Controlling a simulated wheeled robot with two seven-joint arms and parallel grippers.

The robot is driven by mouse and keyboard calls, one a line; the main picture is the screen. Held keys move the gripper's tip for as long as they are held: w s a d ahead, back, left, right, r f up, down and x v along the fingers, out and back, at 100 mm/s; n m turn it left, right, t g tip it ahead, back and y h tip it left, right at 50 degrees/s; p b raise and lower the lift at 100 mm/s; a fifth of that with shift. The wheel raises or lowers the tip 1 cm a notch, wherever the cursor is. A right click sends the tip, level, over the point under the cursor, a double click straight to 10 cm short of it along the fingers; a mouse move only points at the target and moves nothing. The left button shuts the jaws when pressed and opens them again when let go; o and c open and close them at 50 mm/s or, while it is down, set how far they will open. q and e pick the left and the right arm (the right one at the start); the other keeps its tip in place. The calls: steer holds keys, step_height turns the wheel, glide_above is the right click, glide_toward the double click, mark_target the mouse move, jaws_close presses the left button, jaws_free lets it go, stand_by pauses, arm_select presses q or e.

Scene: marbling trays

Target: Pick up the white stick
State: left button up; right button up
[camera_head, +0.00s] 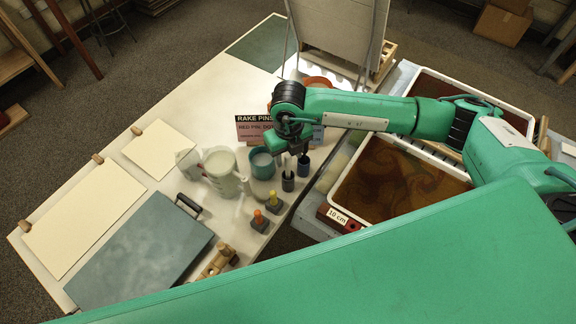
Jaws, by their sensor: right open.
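My right gripper (294,150) hangs from my green arm, which reaches in from the right. It is open and points down over the table's right side, just above two small dark cups (288,184). My forearm and wrist hide part of what lies behind them. I cannot pick out a white stick for sure in this view; it may be hidden or too small to tell. My left gripper is not in view.
The pale table (170,100) holds a measuring jug (222,173), a teal cup (262,164), orange- and yellow-topped pieces (259,222), a blue-grey board (140,255) and cream sheets (84,218). A sign (250,133) stands behind. A brown-filled tray (385,190) is at right.

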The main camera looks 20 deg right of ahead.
mark_target(288, 172)
steer(key=shift+s+f+p, duration=0.1)
steer(key=shift+f+p, duration=0.2)
steer(key=shift+f, duration=1.2)
steer(key=shift+c, duration=0.4)
jaws_close()
steer(key=shift+r, duration=0.15)
